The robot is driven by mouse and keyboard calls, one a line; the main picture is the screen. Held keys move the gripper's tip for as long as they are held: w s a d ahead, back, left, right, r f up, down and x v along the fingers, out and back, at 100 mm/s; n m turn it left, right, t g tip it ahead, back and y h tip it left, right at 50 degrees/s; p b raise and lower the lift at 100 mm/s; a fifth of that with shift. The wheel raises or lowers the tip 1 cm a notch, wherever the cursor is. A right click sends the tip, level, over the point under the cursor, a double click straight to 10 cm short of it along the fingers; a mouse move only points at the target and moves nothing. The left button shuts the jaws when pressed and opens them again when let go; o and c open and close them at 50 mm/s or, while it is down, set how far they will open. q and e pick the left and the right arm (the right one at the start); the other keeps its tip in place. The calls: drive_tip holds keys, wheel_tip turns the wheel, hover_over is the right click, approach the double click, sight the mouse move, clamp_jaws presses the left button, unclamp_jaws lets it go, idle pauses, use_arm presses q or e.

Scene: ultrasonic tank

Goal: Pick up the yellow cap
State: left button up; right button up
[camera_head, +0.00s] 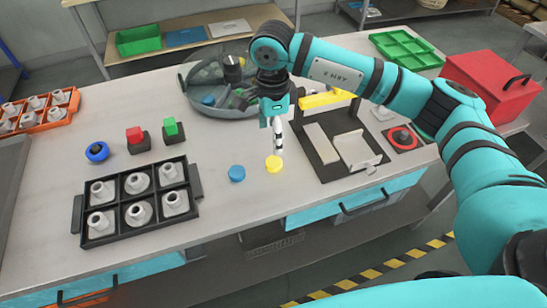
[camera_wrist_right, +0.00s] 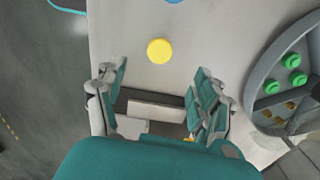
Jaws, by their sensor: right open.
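The yellow cap (camera_head: 274,164) lies on the light table top, right of a blue cap (camera_head: 237,173). It also shows in the wrist view (camera_wrist_right: 159,50) as a round yellow disc. My right gripper (camera_head: 278,148) points down just behind the cap in the head view, apart from it. In the wrist view the right gripper's fingers (camera_wrist_right: 158,80) are spread wide with nothing between the tips, and the cap shows beyond them. My left gripper is in neither view.
A black tray (camera_head: 139,226) with several white pieces stands left. A black fixture (camera_head: 327,173) with white plates stands close to the right of the cap. A round grey divided bin (camera_head: 222,112) is behind. Red and green buttons stand left. The table's front edge is near.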

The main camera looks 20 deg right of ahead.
drive_tip(key=p, duration=0.1)
hover_over(274, 161)
drive_tip(key=f, duration=0.4)
drive_tip(key=shift+s+a+f, duration=0.1)
drive_tip(key=shift+a+f, duration=0.1)
drive_tip(key=shift+f, duration=0.2)
wheel_tip(274, 161, down, 5)
drive_tip(key=p, duration=0.2)
drive_tip(key=shift+d+r+p, duration=0.1)
drive_tip(key=shift+d+p, duration=0.05)
drive_tip(key=shift+p, duration=0.2)
drive_tip(key=shift+f, duration=0.25)
drive_tip(key=c, duration=0.9)
